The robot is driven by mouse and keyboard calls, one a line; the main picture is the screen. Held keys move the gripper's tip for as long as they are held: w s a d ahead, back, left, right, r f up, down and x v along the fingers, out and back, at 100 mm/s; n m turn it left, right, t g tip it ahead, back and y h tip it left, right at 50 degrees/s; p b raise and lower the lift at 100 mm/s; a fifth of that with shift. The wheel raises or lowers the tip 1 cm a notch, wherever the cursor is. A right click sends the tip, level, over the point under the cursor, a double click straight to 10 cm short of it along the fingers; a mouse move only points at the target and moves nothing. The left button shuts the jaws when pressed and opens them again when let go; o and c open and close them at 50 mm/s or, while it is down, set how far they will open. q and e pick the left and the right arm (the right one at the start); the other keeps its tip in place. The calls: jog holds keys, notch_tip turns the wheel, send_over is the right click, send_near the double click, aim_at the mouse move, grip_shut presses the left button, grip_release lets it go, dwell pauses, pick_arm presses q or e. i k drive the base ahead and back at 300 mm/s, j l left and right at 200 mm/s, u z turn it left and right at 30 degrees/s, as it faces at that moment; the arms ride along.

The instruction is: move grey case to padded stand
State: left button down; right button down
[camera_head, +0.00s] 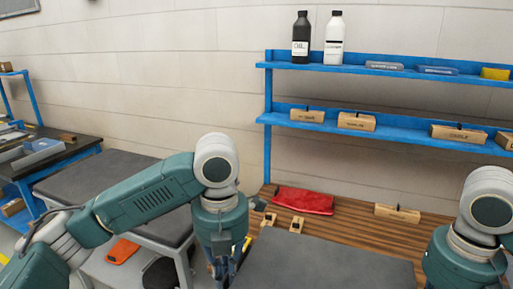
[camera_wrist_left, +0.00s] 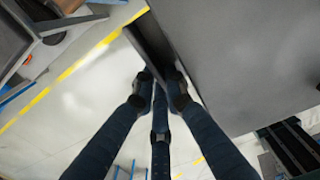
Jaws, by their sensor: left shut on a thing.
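The grey case (camera_head: 325,268) shows as a flat dark grey slab at the bottom middle of the head view, in front of the wooden bench. In the left wrist view its broad grey face (camera_wrist_left: 245,55) fills the upper right. My left gripper (camera_head: 222,270) points down at the case's left side. In the left wrist view its fingers (camera_wrist_left: 161,82) are shut on the case's dark edge. The padded stand (camera_head: 105,190), with a dark grey top, is at the left, behind my left arm. My right arm is at the right edge; its fingers are out of frame.
Blue shelves (camera_head: 390,70) with bottles stand against the wall. An orange item (camera_head: 122,251) lies low beneath the stand. The stand's visible top is clear. Open floor (camera_wrist_left: 65,130) shows below the gripper.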

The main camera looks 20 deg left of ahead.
aim_at(107, 184)
jog(key=i+j, duration=0.1)
jog(key=j, duration=0.35)
jog(key=i+j, duration=0.1)
jog(key=j, duration=0.35)
jog(key=i+j, duration=0.1)
jog(key=j, duration=0.35)
jog(key=i+j, duration=0.1)
jog(key=j, duration=0.35)
jog(key=i+j, duration=0.1)
jog(key=j, duration=0.4)
jog(key=i+j, duration=0.1)
jog(key=j, duration=0.35)
jog(key=i+j, duration=0.1)
jog(key=j, duration=0.35)
jog(key=i+j, duration=0.1)
jog(key=j, duration=0.35)
jog(key=i+j, duration=0.15)
jog(key=j, duration=0.2)
jog(key=i+j, duration=0.15)
jog(key=j, duration=0.2)
jog(key=i+j, duration=0.15)
jog(key=j, duration=0.15)
jog(key=i+j, duration=0.15)
jog(key=j, duration=0.2)
jog(key=i+j, duration=0.15)
jog(key=j, duration=0.2)
